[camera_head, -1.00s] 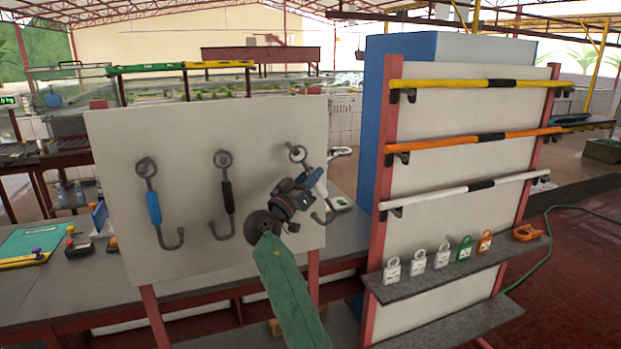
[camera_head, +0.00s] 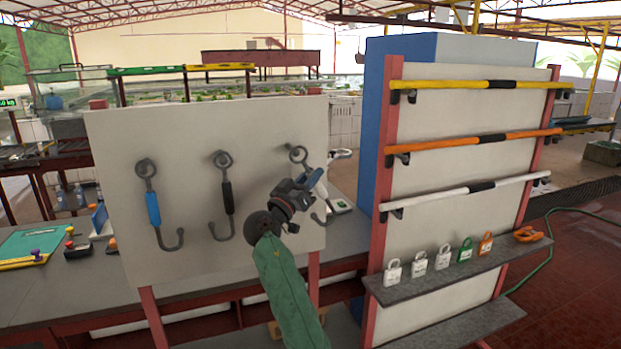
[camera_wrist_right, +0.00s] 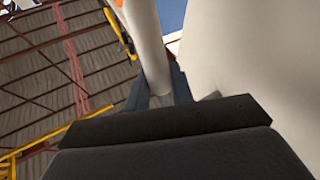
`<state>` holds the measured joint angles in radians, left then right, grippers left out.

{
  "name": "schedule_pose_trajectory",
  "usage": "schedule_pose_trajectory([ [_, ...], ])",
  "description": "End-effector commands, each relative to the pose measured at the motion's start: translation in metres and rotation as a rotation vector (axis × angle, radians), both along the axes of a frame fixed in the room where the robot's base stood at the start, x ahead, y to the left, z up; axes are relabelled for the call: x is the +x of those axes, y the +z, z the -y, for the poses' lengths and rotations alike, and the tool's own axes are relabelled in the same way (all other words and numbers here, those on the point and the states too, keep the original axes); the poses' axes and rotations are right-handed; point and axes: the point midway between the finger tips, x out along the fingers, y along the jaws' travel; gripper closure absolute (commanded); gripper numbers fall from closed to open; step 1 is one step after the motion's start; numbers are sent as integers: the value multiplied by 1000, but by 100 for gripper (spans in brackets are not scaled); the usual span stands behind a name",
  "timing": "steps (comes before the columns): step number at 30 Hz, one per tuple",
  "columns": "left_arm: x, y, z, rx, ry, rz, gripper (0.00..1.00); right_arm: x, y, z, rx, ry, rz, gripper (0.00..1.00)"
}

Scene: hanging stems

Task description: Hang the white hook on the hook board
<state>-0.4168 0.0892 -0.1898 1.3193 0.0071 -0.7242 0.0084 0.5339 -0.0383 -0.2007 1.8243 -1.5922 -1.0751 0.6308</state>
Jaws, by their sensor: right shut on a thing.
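The white hook board (camera_head: 190,265) stands upright with a blue-handled hook (camera_head: 153,208) at its left and a black-handled hook (camera_head: 228,197) in its middle. The white hook (camera_head: 328,212) is at the board's right side, upright and slightly tilted. Its grey ring is at the height of the other rings; I cannot tell whether it is around a peg. My right gripper (camera_head: 313,180) is shut on its handle and hides most of it. The white handle (camera_wrist_right: 148,45) also shows between the fingers in the right wrist view. My left gripper is not in view.
A rack with yellow, orange and white bars (camera_head: 465,192) stands right of the board. Its shelf (camera_head: 420,285) holds several padlocks. A grey bench (camera_head: 90,285) with small items runs behind the board.

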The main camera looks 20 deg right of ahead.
Motion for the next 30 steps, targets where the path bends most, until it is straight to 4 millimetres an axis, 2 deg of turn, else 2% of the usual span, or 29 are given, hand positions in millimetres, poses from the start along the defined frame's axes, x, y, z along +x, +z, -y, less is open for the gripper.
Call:
schedule_pose_trajectory([
  [30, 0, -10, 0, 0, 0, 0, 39, 8, 0, 0, 0, 0, 0, 100],
])
